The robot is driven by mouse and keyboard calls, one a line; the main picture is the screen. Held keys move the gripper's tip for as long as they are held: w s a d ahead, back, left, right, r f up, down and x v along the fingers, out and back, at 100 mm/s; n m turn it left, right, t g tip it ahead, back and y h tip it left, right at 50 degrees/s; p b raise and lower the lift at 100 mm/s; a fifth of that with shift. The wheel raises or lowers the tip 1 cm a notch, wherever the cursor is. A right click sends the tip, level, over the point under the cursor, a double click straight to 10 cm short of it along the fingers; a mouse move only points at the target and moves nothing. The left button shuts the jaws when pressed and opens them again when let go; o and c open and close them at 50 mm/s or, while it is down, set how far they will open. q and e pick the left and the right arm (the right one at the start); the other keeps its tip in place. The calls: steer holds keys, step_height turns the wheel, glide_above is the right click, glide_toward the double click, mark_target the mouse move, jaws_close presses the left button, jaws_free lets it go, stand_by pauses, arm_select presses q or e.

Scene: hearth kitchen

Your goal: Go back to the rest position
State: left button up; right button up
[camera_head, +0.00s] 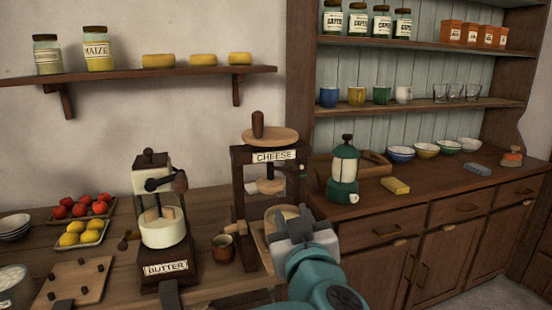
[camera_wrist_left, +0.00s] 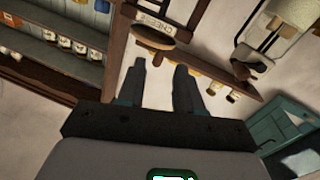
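A butter churn (camera_head: 165,268) and a copper cup (camera_head: 223,248) stand left of the press. A green lantern (camera_head: 343,178) and a yellow block (camera_head: 395,186) stand on the sideboard at right. Wall shelves (camera_head: 150,76) hang above. Floor at lower right is clear.

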arm_select(q)
steer(key=w+a+f+g+y+p, duration=0.2)
steer(key=w+a+f, duration=0.2)
steer(key=a+f, duration=0.25)
steer(key=w+a+f+g+y+p, duration=0.1)
steer(key=w+a+f+p, duration=0.1)
steer(key=w+a+f, duration=0.4)
steer(key=s+a+f+m+g+h+p, duration=0.1)
steer(key=s+a+f+g+p, duration=0.1)
steer(key=a+f, duration=0.45)
steer(key=s+a+f+m+g+p, duration=0.1)
steer(key=s+a+f+g, duration=0.2)
steer(key=f, duration=0.7)
steer(key=s+f+m+g+h+p, duration=0.15)
steer(key=s+f+g+h, duration=0.25)
steer(key=s+f, duration=1.05)
steer(key=s+d+f+n+g+h, duration=0.1)
steer(key=s+d+g+h, duration=0.1)
steer(key=s, duration=0.6)
steer(key=s+d+f+g+h, duration=0.1)
steer(key=s+d+g+h, duration=0.1)
steer(key=s+d, duration=0.3)
steer(key=s+g+p, duration=0.1)
steer(key=s, duration=0.2)
steer(key=shift+s+n+h, duration=0.15)
steer(key=shift+n+h, duration=0.15)
steer(key=shift+n, duration=0.05)
